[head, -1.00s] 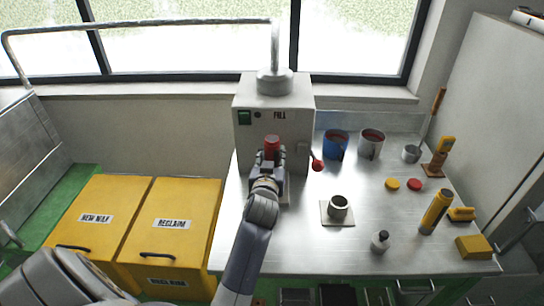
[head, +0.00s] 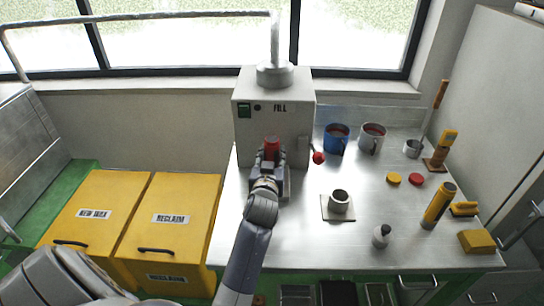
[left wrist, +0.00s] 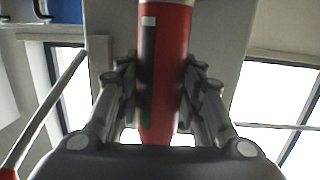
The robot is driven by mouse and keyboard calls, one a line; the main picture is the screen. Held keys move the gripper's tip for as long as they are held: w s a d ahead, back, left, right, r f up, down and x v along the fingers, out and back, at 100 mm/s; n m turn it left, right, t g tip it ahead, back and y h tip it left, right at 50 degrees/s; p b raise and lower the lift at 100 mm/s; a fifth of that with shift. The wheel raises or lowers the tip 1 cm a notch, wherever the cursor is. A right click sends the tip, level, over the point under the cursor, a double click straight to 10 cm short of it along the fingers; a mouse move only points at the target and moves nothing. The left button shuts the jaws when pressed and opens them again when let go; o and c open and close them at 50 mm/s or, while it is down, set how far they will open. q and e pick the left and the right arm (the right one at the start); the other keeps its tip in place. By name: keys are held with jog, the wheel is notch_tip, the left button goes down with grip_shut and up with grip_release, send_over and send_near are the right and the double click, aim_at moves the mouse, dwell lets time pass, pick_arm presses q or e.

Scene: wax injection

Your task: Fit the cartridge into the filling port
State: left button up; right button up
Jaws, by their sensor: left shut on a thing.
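The red cartridge (head: 272,147) stands about upright in front of the grey filling machine (head: 298,128) marked FILL. My left gripper (head: 268,164) is shut on the cartridge, below its top end. In the left wrist view the cartridge (left wrist: 173,70) is red with a dark strip and a small white patch, held between both fingers (left wrist: 160,100). The filling port cannot be made out; the gripper and cartridge cover the machine's front there. I cannot tell whether the cartridge touches the port. My right gripper is not in view.
A red-knobbed lever (head: 318,158) sticks out right of the cartridge. A blue mug (head: 336,138) and a grey mug (head: 371,139) stand right of the machine. Yellow bins (head: 169,222) stand left of the steel bench (head: 290,240).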

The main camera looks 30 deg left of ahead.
aim_at(272, 139)
pick_arm(q)
jog(key=shift+f+b, duration=0.45)
jog(key=shift+f, duration=0.2)
jog(key=o, duration=1.3)
notch_tip(272, 139, up, 10)
jog(key=shift+r, duration=0.1)
